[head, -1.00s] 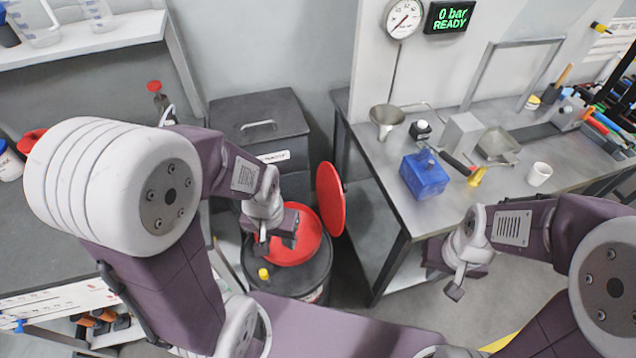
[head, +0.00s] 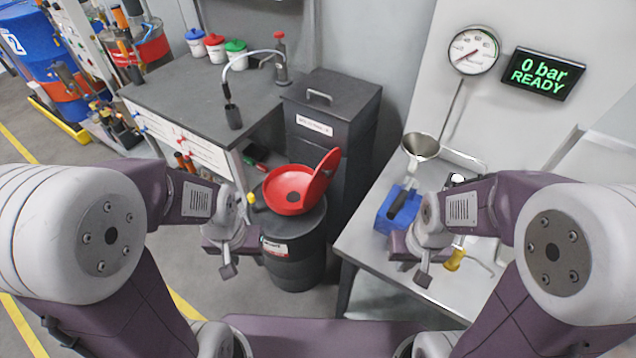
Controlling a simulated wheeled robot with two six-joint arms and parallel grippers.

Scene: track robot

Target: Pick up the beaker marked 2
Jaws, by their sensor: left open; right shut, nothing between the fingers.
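No beaker shows in the head view at this moment, so no beaker mark can be read. My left gripper (head: 230,262) is open and empty, in the air in front of the black drum. My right gripper (head: 420,270) is shut and empty, in the air over the left part of the steel bench.
A black drum (head: 292,266) with a red funnel (head: 288,192) stands ahead, beside a dark lidded bin (head: 338,150). A grey counter (head: 190,92) is at the back left; a steel bench (head: 358,240) with a blue box (head: 398,208) is right.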

